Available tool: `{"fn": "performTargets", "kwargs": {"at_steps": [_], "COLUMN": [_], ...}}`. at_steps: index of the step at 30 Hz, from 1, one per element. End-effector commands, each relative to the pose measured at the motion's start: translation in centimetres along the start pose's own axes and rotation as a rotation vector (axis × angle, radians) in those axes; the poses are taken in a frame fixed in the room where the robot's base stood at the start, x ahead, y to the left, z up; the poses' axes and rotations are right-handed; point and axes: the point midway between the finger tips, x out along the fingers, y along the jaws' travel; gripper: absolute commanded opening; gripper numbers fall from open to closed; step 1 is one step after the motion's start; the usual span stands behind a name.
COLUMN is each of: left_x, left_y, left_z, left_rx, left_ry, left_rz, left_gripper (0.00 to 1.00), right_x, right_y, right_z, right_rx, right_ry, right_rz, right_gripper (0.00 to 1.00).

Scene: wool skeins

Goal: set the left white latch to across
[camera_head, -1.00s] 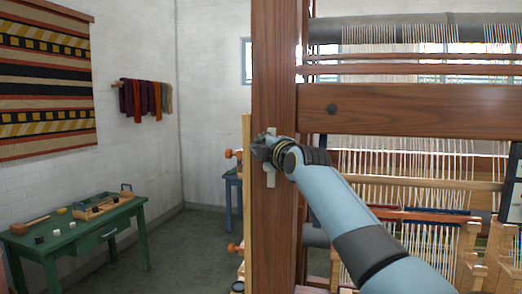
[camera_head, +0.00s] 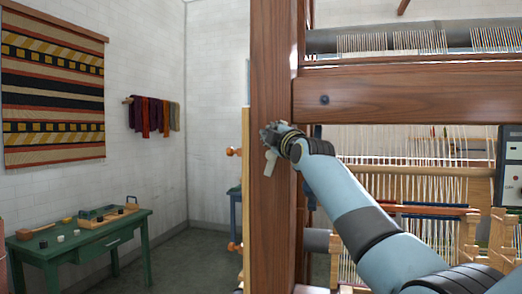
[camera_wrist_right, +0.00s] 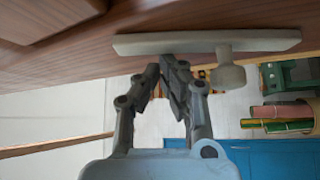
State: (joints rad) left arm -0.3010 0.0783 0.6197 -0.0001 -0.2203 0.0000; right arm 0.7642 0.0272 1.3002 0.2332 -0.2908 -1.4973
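The white latch (camera_head: 270,163) is on the front of the thick wooden post. In the head view its lower end shows below my right gripper, leaning slightly; its upper part is hidden. In the right wrist view the latch is a long pale bar (camera_wrist_right: 205,42) with a short stubby knob (camera_wrist_right: 229,74) sticking out from it. My right gripper (camera_head: 268,134) is in front of the post at the latch. In the wrist view its fingertips (camera_wrist_right: 163,66) are together with nothing seen between them, close beside the bar and left of the knob; contact cannot be told. My left gripper is not in view.
The wooden post (camera_head: 273,220) belongs to a big loom with a crossbeam (camera_head: 400,97) and many pale threads. Orange knobs (camera_head: 234,151) stick out left of the post. A green table (camera_head: 80,245) with small things stands at the left, under a striped wall hanging (camera_head: 53,85).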

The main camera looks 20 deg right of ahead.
Motion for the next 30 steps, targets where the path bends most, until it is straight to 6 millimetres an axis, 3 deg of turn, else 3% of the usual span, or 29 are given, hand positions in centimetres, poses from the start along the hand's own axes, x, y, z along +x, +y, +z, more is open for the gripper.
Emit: {"fn": "performTargets", "kwargs": {"at_steps": [3, 12, 30], "left_x": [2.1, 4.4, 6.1], "left_y": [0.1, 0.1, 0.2], "left_z": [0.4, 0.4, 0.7], "left_rx": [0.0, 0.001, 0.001], "left_ry": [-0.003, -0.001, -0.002], "left_rz": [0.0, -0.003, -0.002], "left_gripper": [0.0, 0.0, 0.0], "right_x": [-0.8, -2.5, -3.9], "right_y": [-0.3, -0.2, -0.6], "right_z": [1.1, 3.3, 5.0], "right_rx": [0.058, 0.054, 0.057], "right_ry": [-0.001, -0.001, 0.0], "right_rz": [0.051, 0.045, 0.044], "right_gripper": [0.0, 0.0, 0.0]}}
